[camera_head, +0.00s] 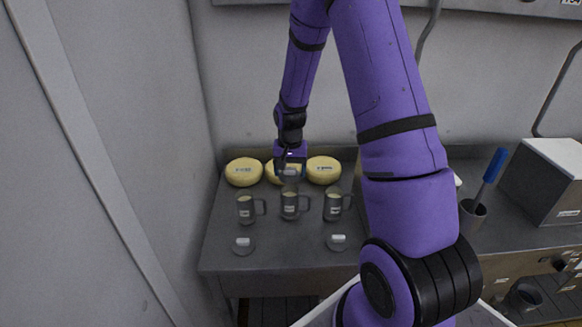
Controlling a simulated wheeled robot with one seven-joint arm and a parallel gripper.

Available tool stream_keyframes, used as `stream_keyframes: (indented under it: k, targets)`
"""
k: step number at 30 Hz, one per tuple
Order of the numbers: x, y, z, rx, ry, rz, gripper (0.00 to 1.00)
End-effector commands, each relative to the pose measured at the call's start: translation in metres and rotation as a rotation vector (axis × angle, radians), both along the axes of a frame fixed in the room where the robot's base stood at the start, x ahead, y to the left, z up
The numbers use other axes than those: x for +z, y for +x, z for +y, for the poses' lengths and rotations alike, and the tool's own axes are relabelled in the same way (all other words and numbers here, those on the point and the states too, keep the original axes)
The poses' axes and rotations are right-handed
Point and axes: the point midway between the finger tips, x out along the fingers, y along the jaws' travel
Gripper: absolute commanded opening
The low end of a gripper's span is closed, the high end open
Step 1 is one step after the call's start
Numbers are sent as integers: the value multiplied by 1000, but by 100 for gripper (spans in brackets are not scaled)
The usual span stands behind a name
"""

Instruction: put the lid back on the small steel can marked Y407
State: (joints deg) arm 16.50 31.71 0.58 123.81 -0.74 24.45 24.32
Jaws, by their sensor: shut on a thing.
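Three small steel cans with side handles stand in a row on the steel table: a left can (245,209), a middle can (289,206) and a right can (333,207). Each has a small label, too small to read, so I cannot tell which is Y407. My gripper (289,169) is shut on a grey lid (288,179), just over the middle can. I cannot tell whether that lid touches the can's rim. Two more lids lie on the table in front, a left lid (243,246) and a right lid (337,243).
Yellow cheese wheels stand behind the cans, including a left one (243,172) and a right one (323,170); a middle one is partly hidden by my gripper. At right are a container (471,216) with a blue-handled tool (494,166) and a grey box (548,180).

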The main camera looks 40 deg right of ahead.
Motion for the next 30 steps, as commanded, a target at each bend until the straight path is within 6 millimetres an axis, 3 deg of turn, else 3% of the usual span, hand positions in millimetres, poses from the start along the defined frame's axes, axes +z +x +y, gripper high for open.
stream_keyframes:
  k: [15,30]
  targets:
    - [-40,0,0,0,1,2,49]
    - [-46,0,0,0,0,0,49]
